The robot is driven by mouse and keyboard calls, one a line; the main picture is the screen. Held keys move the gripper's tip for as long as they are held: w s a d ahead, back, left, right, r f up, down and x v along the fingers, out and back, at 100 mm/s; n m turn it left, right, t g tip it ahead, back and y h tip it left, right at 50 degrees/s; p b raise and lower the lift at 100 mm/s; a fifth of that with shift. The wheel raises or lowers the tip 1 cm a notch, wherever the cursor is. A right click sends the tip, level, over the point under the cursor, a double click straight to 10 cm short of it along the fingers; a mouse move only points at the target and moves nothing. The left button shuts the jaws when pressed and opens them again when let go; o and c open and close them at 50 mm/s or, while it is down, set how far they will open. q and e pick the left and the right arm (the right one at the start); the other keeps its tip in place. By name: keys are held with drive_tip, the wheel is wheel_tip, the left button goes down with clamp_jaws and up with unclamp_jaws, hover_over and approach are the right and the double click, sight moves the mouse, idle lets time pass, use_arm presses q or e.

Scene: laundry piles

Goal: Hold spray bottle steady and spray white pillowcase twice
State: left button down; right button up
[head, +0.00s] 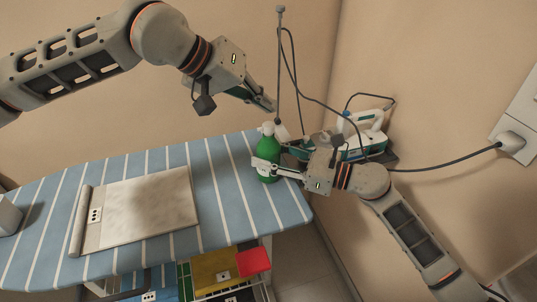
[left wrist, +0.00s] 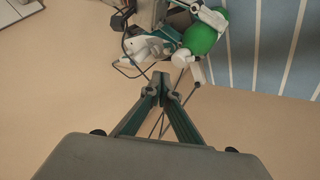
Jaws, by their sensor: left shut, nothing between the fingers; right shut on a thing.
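The green spray bottle (head: 267,154) with a white spray head (head: 266,128) stands at the right end of the striped board. My right gripper (head: 264,168) is shut around the bottle's lower body from the right. The bottle also shows in the left wrist view (left wrist: 201,38). My left gripper (head: 271,107) is above the bottle, apart from the spray head, with its fingers together and nothing between them; the fingers also show in the left wrist view (left wrist: 166,95). The white pillowcase (head: 150,207), greyish and blotchy, lies flat on the board with its left edge rolled.
The ironing board (head: 223,192) has a blue striped cover. A white and green iron (head: 362,134) sits behind my right gripper, and its cord runs to a wall socket (head: 512,141). A thin pole (head: 279,65) rises behind the bottle. Folded coloured cloths (head: 220,271) lie below the board.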

sight(272, 123)
use_arm(q)
drive_tip(key=shift+f, duration=2.3)
drive_tip(key=shift+r, duration=3.55)
